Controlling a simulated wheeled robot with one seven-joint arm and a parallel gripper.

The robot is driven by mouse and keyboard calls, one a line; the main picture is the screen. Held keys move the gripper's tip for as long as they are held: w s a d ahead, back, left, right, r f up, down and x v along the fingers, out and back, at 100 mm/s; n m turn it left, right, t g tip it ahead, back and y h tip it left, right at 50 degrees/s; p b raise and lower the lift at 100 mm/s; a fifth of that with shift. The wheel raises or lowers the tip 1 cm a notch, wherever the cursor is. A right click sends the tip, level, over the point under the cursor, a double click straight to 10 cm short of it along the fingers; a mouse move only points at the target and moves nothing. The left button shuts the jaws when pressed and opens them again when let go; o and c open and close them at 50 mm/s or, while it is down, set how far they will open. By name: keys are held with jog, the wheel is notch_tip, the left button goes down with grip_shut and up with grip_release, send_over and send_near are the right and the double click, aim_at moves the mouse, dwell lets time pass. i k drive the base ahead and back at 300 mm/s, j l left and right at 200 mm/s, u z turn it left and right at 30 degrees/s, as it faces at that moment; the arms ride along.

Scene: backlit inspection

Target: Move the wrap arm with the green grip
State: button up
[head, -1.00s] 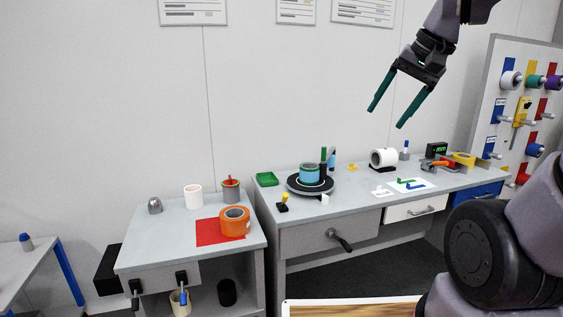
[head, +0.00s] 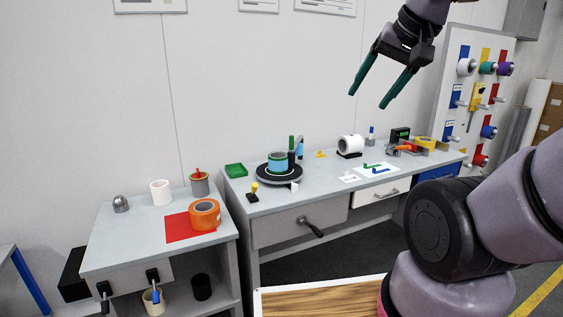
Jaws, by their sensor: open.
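The turntable (head: 279,179) is a black disc on the long bench, with a teal and brown roll (head: 278,163) standing on it. An upright green grip (head: 291,143) rises just behind the roll, on its right, beside a small grey and blue piece (head: 299,148). It appears to be the green grip of the wrap arm; the arm's lower part is hidden by the roll. My gripper (head: 368,100) is open and empty, with two green fingers pointing down. It hangs in the air, up and to the right of the green grip in the picture and well apart from it.
A white roll (head: 350,145) on a black stand and a white sheet with green and blue shapes (head: 376,169) are to the right. A yellow-knobbed lever (head: 253,190) and a green tray (head: 236,170) are to the left. A drawer handle (head: 311,228) sticks out in front.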

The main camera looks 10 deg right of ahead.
aim_at(296, 144)
jog(key=i, duration=1.05)
jog(key=j, duration=0.05)
